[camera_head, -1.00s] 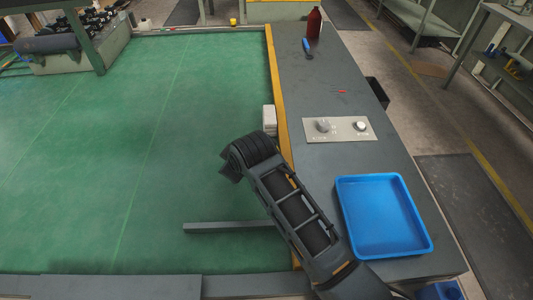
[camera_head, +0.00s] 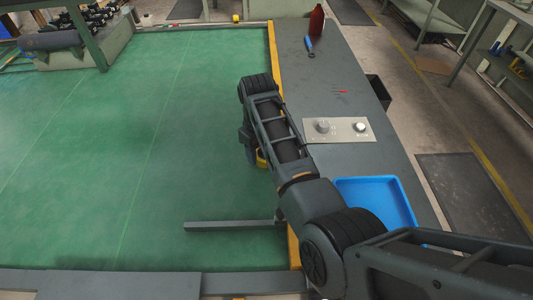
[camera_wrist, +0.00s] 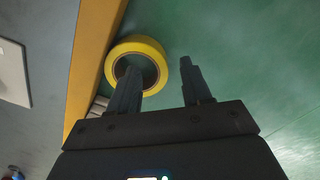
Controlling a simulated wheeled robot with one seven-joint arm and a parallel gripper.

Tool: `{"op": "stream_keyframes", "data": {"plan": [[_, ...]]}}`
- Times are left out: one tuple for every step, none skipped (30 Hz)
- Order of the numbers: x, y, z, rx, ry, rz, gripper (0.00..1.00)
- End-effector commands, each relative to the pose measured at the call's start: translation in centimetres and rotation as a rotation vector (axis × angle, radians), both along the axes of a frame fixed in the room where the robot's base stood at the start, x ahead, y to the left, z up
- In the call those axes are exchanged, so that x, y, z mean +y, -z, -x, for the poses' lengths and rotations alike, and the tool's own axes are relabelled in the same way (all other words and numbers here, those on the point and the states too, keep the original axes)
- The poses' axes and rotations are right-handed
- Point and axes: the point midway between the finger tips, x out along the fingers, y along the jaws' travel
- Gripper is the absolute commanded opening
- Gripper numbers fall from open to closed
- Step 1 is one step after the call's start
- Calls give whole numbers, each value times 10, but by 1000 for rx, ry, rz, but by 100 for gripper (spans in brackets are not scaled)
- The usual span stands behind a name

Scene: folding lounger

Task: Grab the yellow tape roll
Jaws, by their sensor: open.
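The yellow tape roll (camera_wrist: 152,48) lies flat on the green surface in the wrist view, close to the yellow edge strip. In the head view only a small yellow part of it (camera_head: 262,160) shows beside my arm. My gripper (camera_wrist: 158,68) is open above it. Its left finger overlaps the roll's hole and its right finger is over the green surface just right of the roll, so the roll's right side appears between them. I cannot tell the height gap or any contact. In the head view my arm mostly hides the gripper.
The yellow edge strip (camera_wrist: 92,55) borders the green surface (camera_head: 130,150). To its right is a grey counter with a control panel (camera_head: 340,130), a blue tray (camera_head: 385,195), a red bottle (camera_head: 316,20) and a blue-handled tool (camera_head: 309,46). A grey bar (camera_head: 230,226) lies nearer.

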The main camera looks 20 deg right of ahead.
Motion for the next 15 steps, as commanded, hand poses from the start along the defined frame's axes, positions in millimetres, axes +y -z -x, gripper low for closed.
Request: {"op": "stream_keyframes", "data": {"plan": [[-1, 6, 2, 4, -1, 0, 48], [-1, 11, 2, 2, 0, 0, 48], [-1, 16, 1, 2, 0, 0, 48], [-1, 19, 1, 2, 0, 1, 48], [-1, 22, 1, 1, 0, 0, 48], [-1, 25, 1, 1, 0, 0, 48], [-1, 26, 1, 1, 0, 0, 48], [-1, 27, 1, 0, -1, 0, 48], [-1, 28, 1, -1, -1, 1, 48], [-1, 28, 1, -1, -1, 1, 48], [-1, 28, 1, -1, -1, 1, 48], [-1, 28, 1, -1, -1, 1, 48], [-1, 28, 1, -1, -1, 1, 48], [-1, 28, 1, -1, -1, 1, 48], [-1, 27, 1, -1, -1, 1, 46]]}}
